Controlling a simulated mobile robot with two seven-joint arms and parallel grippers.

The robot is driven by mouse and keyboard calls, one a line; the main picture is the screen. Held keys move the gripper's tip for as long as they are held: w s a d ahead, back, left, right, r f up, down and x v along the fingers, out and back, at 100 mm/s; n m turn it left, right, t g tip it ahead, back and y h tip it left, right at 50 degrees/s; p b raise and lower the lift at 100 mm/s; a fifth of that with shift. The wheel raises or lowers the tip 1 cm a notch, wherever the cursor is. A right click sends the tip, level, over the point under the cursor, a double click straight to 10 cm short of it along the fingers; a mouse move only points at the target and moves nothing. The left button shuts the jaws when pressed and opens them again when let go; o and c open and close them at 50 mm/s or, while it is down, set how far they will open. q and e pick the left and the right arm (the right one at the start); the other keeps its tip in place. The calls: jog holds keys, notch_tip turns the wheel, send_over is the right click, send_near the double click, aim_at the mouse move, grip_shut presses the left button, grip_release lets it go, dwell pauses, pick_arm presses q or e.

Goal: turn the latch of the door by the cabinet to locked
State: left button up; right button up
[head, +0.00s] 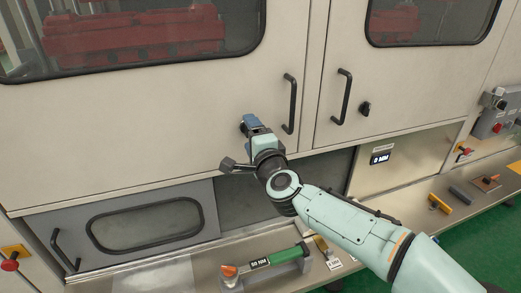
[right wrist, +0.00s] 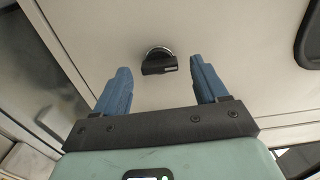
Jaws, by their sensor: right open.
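A black latch knob (right wrist: 160,62) with a round silver base sits on the pale door panel, ahead of my right gripper. Its grip bar lies roughly crosswise in the right wrist view, with a small white mark at its right end. My right gripper (right wrist: 160,85) is open, its blue fingers on either side of the knob's line, seemingly short of touching it. In the head view my right gripper (head: 249,123) is at the lower part of the left door (head: 150,130) and largely hides this knob. Another black latch knob (head: 365,108) is on the right door (head: 400,75). My left gripper is out of view.
A black bar handle (head: 290,103) stands close right of my right gripper; another handle (head: 342,97) is on the right door. A control box (head: 497,118) is at far right.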

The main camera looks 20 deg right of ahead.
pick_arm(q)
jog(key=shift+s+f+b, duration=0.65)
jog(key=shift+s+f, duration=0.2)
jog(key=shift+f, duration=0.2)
pick_arm(e)
jog(key=s, duration=1.2)
jog(key=shift+s+d, duration=0.2)
